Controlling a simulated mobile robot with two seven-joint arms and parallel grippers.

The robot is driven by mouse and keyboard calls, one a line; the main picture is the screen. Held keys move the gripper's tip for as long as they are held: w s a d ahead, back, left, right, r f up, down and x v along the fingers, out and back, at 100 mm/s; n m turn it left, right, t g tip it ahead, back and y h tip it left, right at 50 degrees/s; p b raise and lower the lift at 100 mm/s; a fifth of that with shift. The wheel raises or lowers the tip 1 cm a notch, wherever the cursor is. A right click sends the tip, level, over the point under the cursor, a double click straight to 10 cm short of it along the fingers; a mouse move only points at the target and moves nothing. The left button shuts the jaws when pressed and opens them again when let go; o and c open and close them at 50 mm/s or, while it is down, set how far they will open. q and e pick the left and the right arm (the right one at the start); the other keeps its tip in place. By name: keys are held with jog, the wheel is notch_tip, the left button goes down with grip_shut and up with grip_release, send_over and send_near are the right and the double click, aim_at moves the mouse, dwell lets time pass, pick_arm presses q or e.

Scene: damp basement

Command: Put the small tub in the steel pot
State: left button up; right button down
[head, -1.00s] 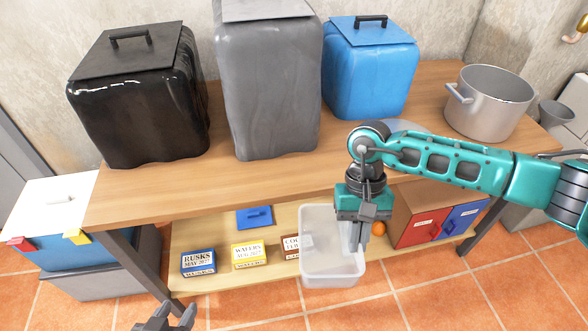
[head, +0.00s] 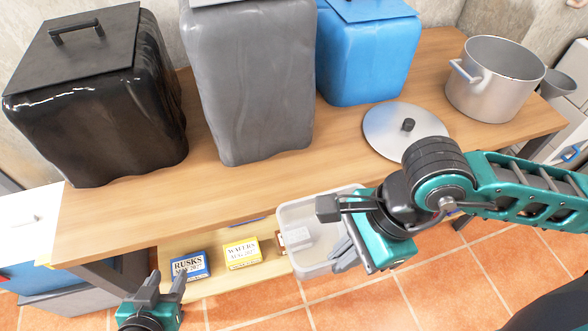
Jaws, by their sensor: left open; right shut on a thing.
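The small tub (head: 292,212), a translucent whitish container, is at the shelf under the table, at the table's front edge. My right gripper (head: 343,258) is shut at the tub's right side; my wrist hides part of the grasp. The labelled box behind the tub shows through it. The steel pot (head: 490,95) stands upright and open at the right end of the table. Its lid (head: 385,128) lies flat on the table to the left of the pot. My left gripper (head: 162,288) is open and empty at the lower left.
A black bin (head: 110,110), a grey bin (head: 250,95) and a blue bin (head: 365,60) stand along the back of the table. On the shelf are a blue rusks box (head: 190,265) and a yellow wafers box (head: 241,252). The table's front strip (head: 200,205) is clear.

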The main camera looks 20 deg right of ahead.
jog(key=w+p, duration=0.2)
jog(key=w, duration=1.7)
jog(key=f, duration=0.6)
jog(key=shift+a+f, duration=0.25)
jog(key=shift+a, duration=0.1)
jog(key=shift+w+f, duration=0.15)
jog(key=shift+f, duration=0.1)
jog(key=shift+f, duration=0.1)
jog(key=c, duration=1.3)
grip_release()
jog(key=shift+o, duration=0.2)
